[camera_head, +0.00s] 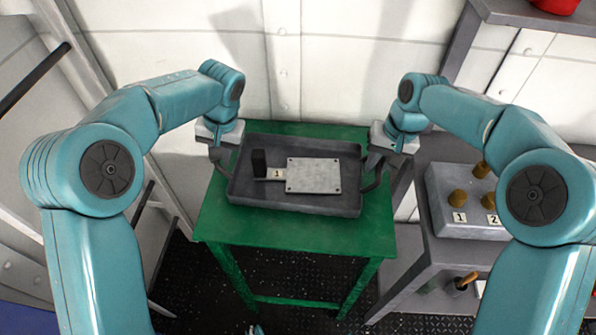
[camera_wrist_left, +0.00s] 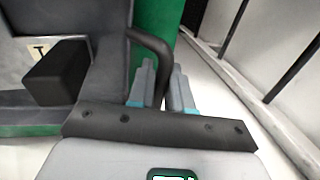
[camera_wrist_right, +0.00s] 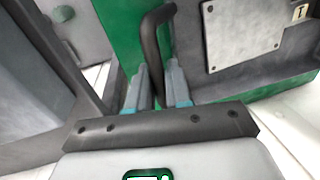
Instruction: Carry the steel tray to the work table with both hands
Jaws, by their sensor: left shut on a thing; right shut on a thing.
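The dark grey steel tray (camera_head: 295,205) is level over the top of the green table (camera_head: 290,235) in the head view. I cannot tell whether it touches the tabletop. It carries a flat light metal plate (camera_head: 313,174) and a black block (camera_head: 259,162) beside a small tag marked 1. My left gripper (camera_head: 216,155) is shut on the tray's left handle (camera_wrist_left: 150,42). My right gripper (camera_head: 376,160) is shut on the tray's right handle (camera_wrist_right: 151,35). The fingers partly hide both handles.
A grey shelf unit stands close on the right, bearing a grey block (camera_head: 437,213) with brown knobs and numbered tags. A red container (camera_head: 555,5) sits on the upper shelf. A white panelled wall (camera_head: 340,75) is behind the table. Dark railings (camera_head: 35,78) are at left.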

